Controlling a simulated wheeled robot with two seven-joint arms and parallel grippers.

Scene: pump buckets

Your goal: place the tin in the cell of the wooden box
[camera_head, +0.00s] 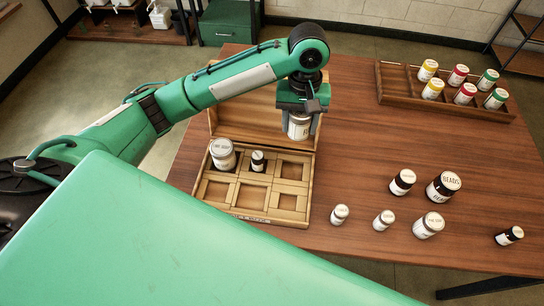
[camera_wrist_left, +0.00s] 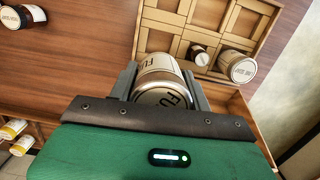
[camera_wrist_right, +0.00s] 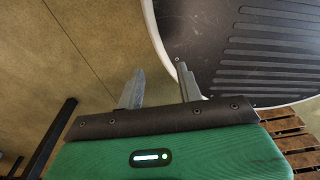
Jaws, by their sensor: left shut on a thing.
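My left gripper (camera_head: 300,118) is shut on a white tin (camera_head: 298,128) with a dark-lettered label and holds it above the back right part of the wooden box (camera_head: 231,212). The tin (camera_wrist_left: 160,72) also shows between the fingers in the left wrist view. The box has two rows of cells. A large white tin (camera_head: 223,155) is in the back left cell and a small dark jar (camera_head: 258,162) in the back middle one. My right gripper (camera_wrist_right: 160,88) is open and empty, away from the table.
The box lid (camera_head: 228,122) stands open behind the cells. Several jars, including a dark one (camera_head: 444,186) and a white one (camera_head: 428,226), stand right of the box. A wooden rack (camera_head: 392,88) with coloured tins is at the back right. The table between is clear.

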